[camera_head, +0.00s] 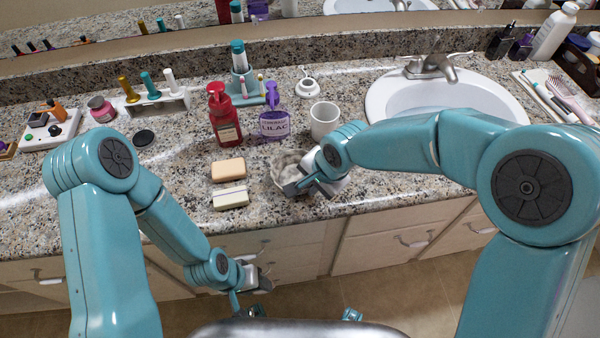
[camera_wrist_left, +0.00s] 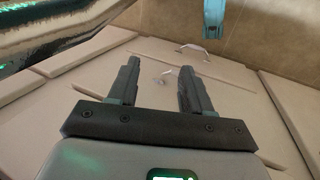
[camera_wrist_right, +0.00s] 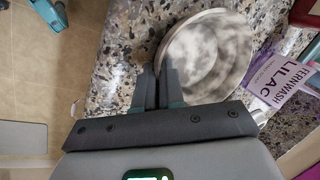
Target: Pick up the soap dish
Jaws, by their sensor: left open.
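The soap dish (camera_head: 286,168) is a round, grey-white marbled bowl near the front edge of the counter, partly hidden by my right gripper. In the right wrist view the dish (camera_wrist_right: 215,50) shows its round inside, which looks empty. My right gripper (camera_head: 296,188) is at the dish's near side. Its fingers (camera_wrist_right: 160,82) are close together, one on each side of the dish wall, shut on the rim. I cannot tell whether the dish is clear of the counter. My left gripper (camera_head: 247,306) is open and empty, low in front of the cabinet; its spread fingers show in the left wrist view (camera_wrist_left: 157,82).
An orange soap bar (camera_head: 228,170) and a cream bar (camera_head: 231,198) lie left of the dish. A red pump bottle (camera_head: 224,118), a purple lilac bottle (camera_head: 273,124) and a white cup (camera_head: 323,119) stand behind it. The sink (camera_head: 395,98) is at right. Cabinet drawers (camera_head: 385,238) are below.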

